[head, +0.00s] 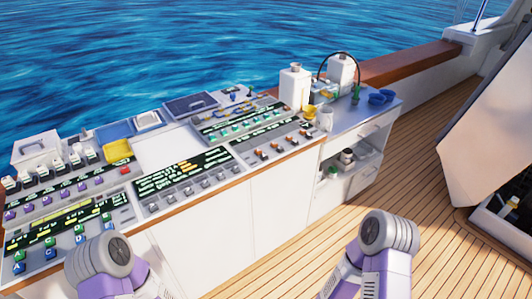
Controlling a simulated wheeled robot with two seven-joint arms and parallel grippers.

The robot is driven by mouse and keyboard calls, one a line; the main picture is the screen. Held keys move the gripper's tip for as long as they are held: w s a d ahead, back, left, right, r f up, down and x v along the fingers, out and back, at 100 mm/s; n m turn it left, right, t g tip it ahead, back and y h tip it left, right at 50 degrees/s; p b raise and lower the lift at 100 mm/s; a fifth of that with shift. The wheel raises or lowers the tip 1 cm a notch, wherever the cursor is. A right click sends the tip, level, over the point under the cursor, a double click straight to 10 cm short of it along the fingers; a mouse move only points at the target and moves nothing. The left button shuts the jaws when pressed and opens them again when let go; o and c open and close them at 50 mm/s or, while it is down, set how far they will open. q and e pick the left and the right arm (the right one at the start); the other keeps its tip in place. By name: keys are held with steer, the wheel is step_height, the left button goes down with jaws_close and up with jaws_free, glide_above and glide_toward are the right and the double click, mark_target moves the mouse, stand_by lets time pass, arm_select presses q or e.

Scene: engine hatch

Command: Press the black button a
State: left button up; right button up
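The control console (190,215) stands at the left and centre, its panels crowded with small buttons and dark displays. At its near left corner, blue and green lettered buttons (19,267) show; one blue one seems to read A. Dark-topped switches (43,174) form a row at the back left, above a row of purple buttons (45,201). Labels are too small to read, so I cannot tell which control is black button a. Only grey and purple links of both my arms show at the bottom edge. Neither gripper is in view.
A red button (124,170) sits beside a yellow tray (117,151). Clear wooden deck (425,165) lies to the right, with a tilted pale panel (490,140) beyond.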

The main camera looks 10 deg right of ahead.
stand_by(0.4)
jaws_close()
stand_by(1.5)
